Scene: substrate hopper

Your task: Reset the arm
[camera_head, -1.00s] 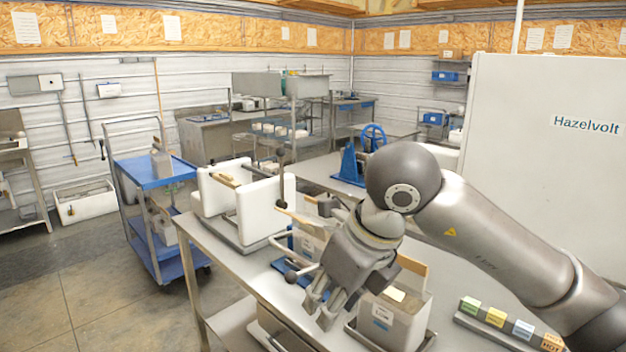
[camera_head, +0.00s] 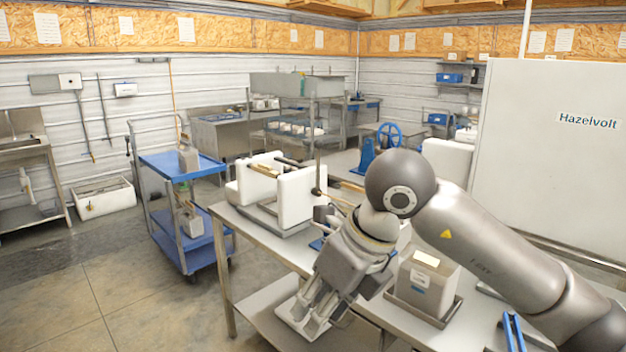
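My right arm comes in from the right, grey with a dark round joint, and reaches over the metal table (camera_head: 262,240). My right gripper (camera_head: 306,318) points down and left at the table's front edge. Its fingers look apart, and I see nothing held between them. The gripper body and forearm hide part of the table behind them. My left gripper is not in view.
A grey box with a pale top (camera_head: 428,282) sits in a tray right of the gripper. A white-sided stand (camera_head: 297,197) is behind it on the table. A blue cart (camera_head: 178,167) stands left, with open floor in front. A white cabinet (camera_head: 548,160) is at right.

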